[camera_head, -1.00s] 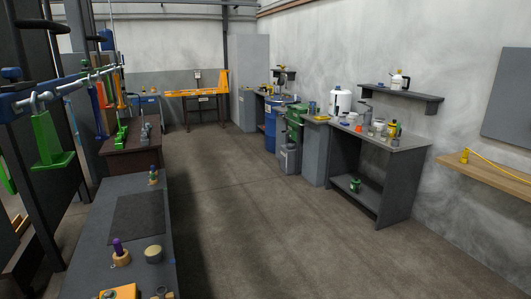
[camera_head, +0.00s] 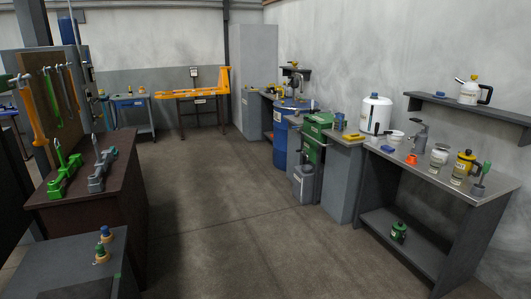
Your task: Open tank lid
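Which container is the tank is not certain. A white tank (camera_head: 376,114) with a yellow cap on top stands on the right-hand counter against the wall. A blue drum (camera_head: 282,148) stands farther back, with a pump-like fitting on its top. A green bin (camera_head: 313,146) stands between them and looks closed. My gripper is not in view.
The grey bench (camera_head: 437,156) on the right holds jars, cans and a faucet. A small grey bin (camera_head: 303,183) stands on the floor. A brown workbench (camera_head: 110,200) and grey bench (camera_head: 70,270) line the left. The middle floor (camera_head: 210,210) is clear.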

